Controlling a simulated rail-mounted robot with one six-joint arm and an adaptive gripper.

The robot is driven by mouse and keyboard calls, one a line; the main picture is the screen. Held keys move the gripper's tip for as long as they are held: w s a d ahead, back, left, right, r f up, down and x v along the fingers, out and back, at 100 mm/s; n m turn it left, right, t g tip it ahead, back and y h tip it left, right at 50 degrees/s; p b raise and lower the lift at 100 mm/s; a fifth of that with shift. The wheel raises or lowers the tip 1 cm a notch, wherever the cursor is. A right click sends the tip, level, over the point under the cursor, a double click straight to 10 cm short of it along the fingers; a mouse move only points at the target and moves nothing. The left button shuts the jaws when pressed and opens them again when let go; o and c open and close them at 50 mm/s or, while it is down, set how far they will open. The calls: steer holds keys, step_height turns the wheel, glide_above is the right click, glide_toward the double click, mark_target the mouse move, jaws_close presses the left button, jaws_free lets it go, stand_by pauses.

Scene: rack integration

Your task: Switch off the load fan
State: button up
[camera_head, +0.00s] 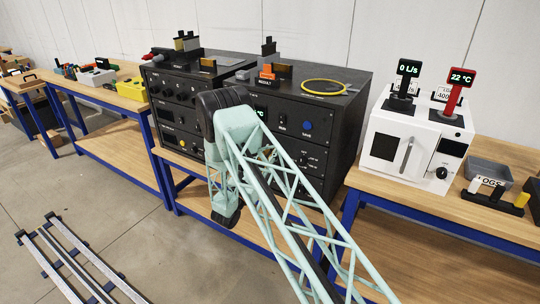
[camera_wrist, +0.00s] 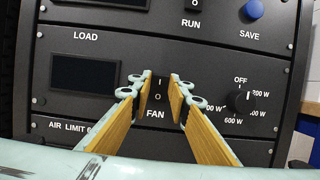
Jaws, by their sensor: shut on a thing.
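The load fan switch (camera_wrist: 158,87) is a small dark rocker marked I and O above the FAN label in the wrist view, on the black LOAD panel (camera_wrist: 75,106). My gripper (camera_wrist: 160,91) has its two wood-coloured finger pads on either side of the switch, with the tips close against the panel. It is shut on the switch, with the rocker face visible between the tips. Which side of the rocker is pressed I cannot tell. In the head view my arm hides the gripper and the switch on the black rack unit (camera_head: 342,120).
Right of the switch is a power dial (camera_wrist: 240,100) marked OFF and in watts. A dark display (camera_wrist: 86,72) is left. A white instrument (camera_head: 400,145) stands right of the rack unit.

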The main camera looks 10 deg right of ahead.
steer(key=o, duration=0.9)
steer(key=shift+s+a, duration=0.1)
steer(key=shift+v, duration=5.9)
